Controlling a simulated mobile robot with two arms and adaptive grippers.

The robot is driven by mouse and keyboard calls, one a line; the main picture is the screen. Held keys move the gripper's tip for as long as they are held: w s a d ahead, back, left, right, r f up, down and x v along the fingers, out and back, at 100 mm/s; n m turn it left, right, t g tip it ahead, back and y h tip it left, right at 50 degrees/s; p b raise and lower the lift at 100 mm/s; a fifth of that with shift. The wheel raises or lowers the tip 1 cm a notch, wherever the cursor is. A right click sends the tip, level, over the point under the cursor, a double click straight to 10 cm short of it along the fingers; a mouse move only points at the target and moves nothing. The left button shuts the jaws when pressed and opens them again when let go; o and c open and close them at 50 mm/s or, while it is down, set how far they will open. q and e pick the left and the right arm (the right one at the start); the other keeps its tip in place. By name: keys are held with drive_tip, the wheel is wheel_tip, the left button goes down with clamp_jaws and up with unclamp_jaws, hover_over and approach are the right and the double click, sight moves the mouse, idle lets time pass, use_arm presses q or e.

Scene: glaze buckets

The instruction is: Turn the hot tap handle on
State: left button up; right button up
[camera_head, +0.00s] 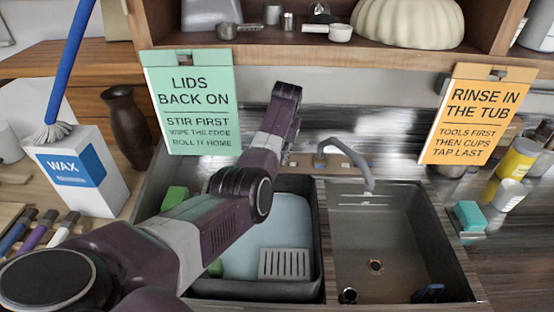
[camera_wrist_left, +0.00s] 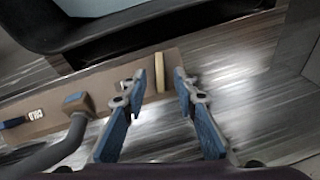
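The tap (camera_head: 346,162) stands behind the sinks, with its grey curved spout over the right basin. In the left wrist view its plate (camera_wrist_left: 108,100) carries the spout (camera_wrist_left: 62,150) and a blue handle by a COLD label. A pale, narrow upright handle (camera_wrist_left: 159,72), apparently the hot one, shows at the plate's other end. My left gripper (camera_wrist_left: 160,84) is open, with a blue-padded finger on each side of this handle in the picture. I cannot tell whether they touch it. In the head view my arm largely hides that end. My right gripper is not in view.
My left arm crosses above the left tub (camera_head: 308,215), which holds pale liquid. The right basin (camera_head: 385,235) looks mostly empty. Hanging signs (camera_head: 192,105) (camera_head: 473,115) flank the tap below the shelf (camera_head: 330,60). A wax box (camera_head: 75,170) and brown vase (camera_head: 127,130) stand left.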

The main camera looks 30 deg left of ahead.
use_arm(q)
drive_tip(key=shift+v, duration=2.4)
